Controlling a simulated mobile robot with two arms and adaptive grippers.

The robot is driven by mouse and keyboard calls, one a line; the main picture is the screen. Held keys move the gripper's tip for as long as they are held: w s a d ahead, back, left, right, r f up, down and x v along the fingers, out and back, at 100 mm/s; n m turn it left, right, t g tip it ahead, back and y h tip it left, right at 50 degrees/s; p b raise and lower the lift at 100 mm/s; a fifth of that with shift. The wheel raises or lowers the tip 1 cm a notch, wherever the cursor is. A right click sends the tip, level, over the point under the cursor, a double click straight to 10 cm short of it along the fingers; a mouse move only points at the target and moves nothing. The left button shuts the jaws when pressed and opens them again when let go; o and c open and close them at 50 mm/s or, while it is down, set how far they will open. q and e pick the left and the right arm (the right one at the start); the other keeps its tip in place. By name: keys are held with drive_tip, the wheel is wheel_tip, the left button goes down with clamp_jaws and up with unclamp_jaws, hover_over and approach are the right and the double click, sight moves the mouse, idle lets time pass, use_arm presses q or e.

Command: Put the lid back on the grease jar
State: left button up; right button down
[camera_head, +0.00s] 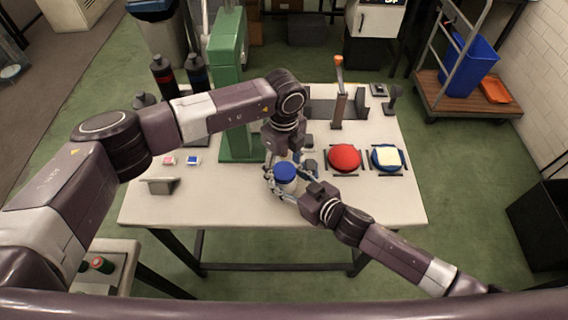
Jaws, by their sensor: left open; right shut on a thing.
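The grease jar (288,187) is a small pale jar, upright at the middle of the table toward the front edge. The blue lid (285,171) shows on top of it; whether it is fully seated I cannot tell. My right gripper (286,188) comes in from the lower right and is shut on the jar's body. My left gripper (284,160) points down just behind and above the lid, with its fingers open. The fingers overlap the jar and lid in the picture, so contact between the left fingers and the lid is unclear.
A green press (228,85) stands behind on the left. An orange-tipped lever (338,90) stands behind. A small bracket (160,185) sits left. The front right table (395,205) is clear.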

use_arm(q)
drive_tip(key=c, duration=1.2)
drive_tip(key=m, duration=0.3)
drive_tip(key=shift+c, duration=0.2)
drive_tip(key=o, duration=1.3)
drive_tip(key=shift+r, duration=2.3)
